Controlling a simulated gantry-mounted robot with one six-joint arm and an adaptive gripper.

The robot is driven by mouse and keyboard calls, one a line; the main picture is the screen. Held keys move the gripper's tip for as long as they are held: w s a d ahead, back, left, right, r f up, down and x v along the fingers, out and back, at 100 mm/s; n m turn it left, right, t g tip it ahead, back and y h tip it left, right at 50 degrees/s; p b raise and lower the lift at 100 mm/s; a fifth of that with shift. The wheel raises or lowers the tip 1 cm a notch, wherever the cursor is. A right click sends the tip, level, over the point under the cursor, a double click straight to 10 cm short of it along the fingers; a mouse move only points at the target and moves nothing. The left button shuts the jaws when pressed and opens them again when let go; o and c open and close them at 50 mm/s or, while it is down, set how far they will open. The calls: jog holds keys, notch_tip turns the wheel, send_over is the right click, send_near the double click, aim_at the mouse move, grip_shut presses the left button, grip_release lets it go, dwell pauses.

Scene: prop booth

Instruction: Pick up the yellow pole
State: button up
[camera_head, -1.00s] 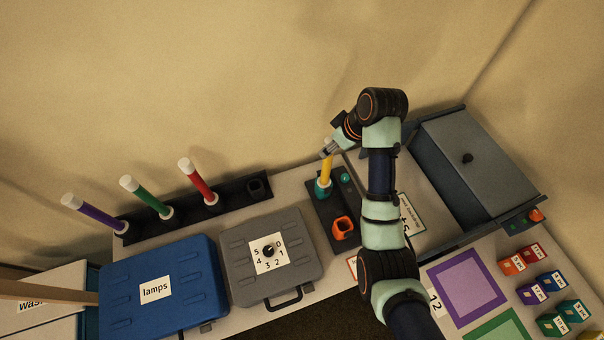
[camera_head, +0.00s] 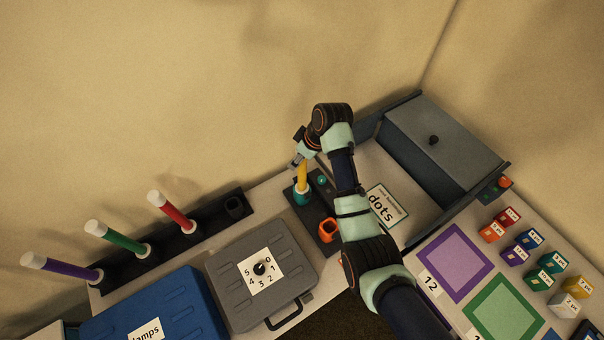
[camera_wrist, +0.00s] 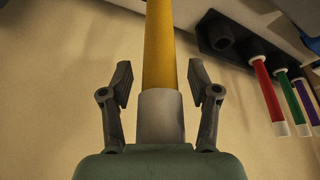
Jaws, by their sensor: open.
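The yellow pole (camera_head: 303,176) stands in a teal socket (camera_head: 301,197) on a dark block, with its top end beside my gripper (camera_head: 296,164). In the wrist view the yellow pole (camera_wrist: 159,45) runs up the middle of the picture, with its pale grey end cap nearest the camera. My gripper (camera_wrist: 160,84) is open, with one finger on each side of the pole. Gaps show between both fingers and the pole. In the head view my wrist partly hides the pole's top.
An orange ring-like socket (camera_head: 328,231) is on the same block. A dark rack (camera_head: 211,214) at left holds purple, green and red poles, with an empty socket at its right end. A grey case (camera_head: 262,280) lies in front. A dots card (camera_head: 387,207) lies right of my arm.

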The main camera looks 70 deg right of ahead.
grip_shut()
dwell(0.3)
jog(key=shift+r, duration=0.15)
notch_tip(320, 180, up, 15)
jog(key=shift+f, duration=0.2)
jog(key=shift+r+p, duration=2.6)
jog(key=shift+p, duration=0.25)
jog(key=shift+r+p, duration=0.1)
jog(key=shift+p, duration=0.35)
jog(key=shift+w, duration=0.1)
